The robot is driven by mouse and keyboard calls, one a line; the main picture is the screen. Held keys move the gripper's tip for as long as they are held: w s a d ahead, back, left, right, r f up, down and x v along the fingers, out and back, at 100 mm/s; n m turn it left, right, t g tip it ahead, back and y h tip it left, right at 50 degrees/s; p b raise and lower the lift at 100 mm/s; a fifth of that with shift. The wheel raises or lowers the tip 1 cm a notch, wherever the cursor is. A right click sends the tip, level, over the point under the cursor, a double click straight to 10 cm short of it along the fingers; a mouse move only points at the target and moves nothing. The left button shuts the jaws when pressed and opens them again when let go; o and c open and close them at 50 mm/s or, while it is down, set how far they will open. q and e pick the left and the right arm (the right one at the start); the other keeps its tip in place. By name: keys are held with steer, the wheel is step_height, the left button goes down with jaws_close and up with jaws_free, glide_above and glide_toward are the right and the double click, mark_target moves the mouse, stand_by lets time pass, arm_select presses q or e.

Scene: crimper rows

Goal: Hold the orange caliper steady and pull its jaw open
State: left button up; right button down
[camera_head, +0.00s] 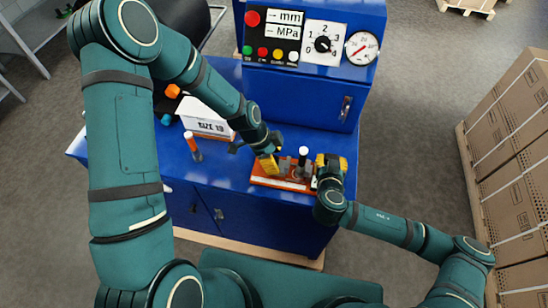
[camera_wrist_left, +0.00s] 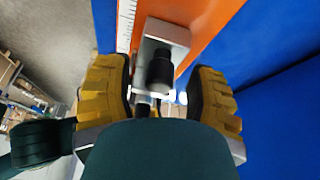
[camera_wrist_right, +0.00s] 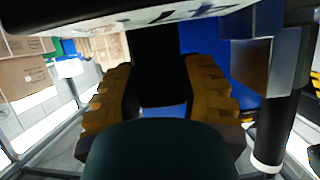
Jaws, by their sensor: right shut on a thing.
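The orange caliper (camera_head: 262,181) lies on the blue bench top near its front edge, with grey metal parts and a dark upright post with a pale band (camera_head: 303,157) on it. My left gripper (camera_head: 268,163) is over its left part. In the left wrist view its yellow fingers are apart, on either side of a metal block with a black knob (camera_wrist_left: 159,70), above the orange body (camera_wrist_left: 207,25). My right gripper (camera_head: 328,163) is at the caliper's right end, shut on a black part (camera_wrist_right: 154,65). The hold's lower part is hidden by my wrist.
A blue cabinet with buttons, a dial and a gauge (camera_head: 361,47) stands behind. Stacked cartons (camera_head: 512,150) stand on the floor at right.

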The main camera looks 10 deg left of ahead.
arm_select(q)
steer(key=v, duration=1.2)
arm_select(e)
steer(key=shift+c, duration=2.4)
jaws_free()
arm_select(q)
steer(key=shift+d, duration=0.1)
